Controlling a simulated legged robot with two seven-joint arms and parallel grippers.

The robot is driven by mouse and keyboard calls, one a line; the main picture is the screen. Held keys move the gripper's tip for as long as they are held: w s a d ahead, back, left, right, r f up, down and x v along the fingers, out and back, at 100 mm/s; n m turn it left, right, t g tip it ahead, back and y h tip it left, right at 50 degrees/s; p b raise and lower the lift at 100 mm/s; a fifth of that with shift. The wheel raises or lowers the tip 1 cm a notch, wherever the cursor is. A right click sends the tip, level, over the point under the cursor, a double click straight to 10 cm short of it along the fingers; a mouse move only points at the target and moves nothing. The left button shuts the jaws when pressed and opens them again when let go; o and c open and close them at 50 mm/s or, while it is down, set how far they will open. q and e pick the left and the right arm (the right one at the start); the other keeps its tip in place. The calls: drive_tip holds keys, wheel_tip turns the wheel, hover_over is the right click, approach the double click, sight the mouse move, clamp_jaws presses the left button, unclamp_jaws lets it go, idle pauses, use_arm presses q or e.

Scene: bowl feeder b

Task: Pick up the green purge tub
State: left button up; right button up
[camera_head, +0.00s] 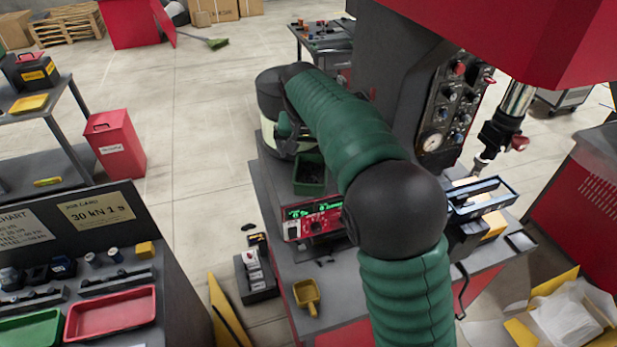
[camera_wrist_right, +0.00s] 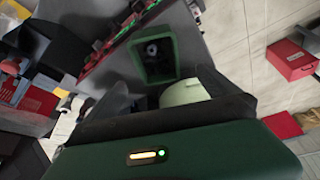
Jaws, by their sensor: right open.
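The green purge tub (camera_head: 309,178) is a small, dark green, open-topped box on the grey bench top, behind the red unit with green digits. In the right wrist view the tub (camera_wrist_right: 172,68) lies just beyond my fingers, with a small grey round thing inside. My right gripper (camera_head: 290,135) is behind the tub in the head view, partly hidden by my green-sleeved arm. In the wrist view the right gripper (camera_wrist_right: 160,86) is open, its dark fingers apart and nothing held between them. My left gripper is in neither view.
A cream round drum (camera_head: 268,95) stands close behind the tub. The red display unit (camera_head: 313,218) is in front of it. A yellow scoop (camera_head: 306,294) lies nearer on the bench. A dark machine column with a gauge panel (camera_head: 455,110) rises to the right.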

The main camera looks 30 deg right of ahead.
approach(310, 178)
drive_tip(key=shift+w+d+f+p, duration=0.35)
drive_tip(key=shift+w+d+f, duration=0.35)
drive_tip(key=shift+d, duration=0.2)
drive_tip(key=f, duration=0.1)
drive_tip(key=f+p, duration=0.1)
drive_tip(key=f, duration=0.2)
drive_tip(key=shift+w+d, duration=0.15)
drive_tip(key=shift+d, duration=0.2)
drive_tip(key=shift+w+a+f, duration=0.1)
drive_tip(key=shift+w+f, duration=0.05)
drive_tip(key=shift+f, duration=0.1)
drive_tip(key=shift+w+a+f, duration=0.1)
drive_tip(key=shift+w+a, duration=0.05)
drive_tip(key=shift+a, duration=0.2)
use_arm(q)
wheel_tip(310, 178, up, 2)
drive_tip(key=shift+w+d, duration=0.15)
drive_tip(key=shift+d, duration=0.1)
use_arm(e)
drive_tip(key=shift+d, duration=0.1)
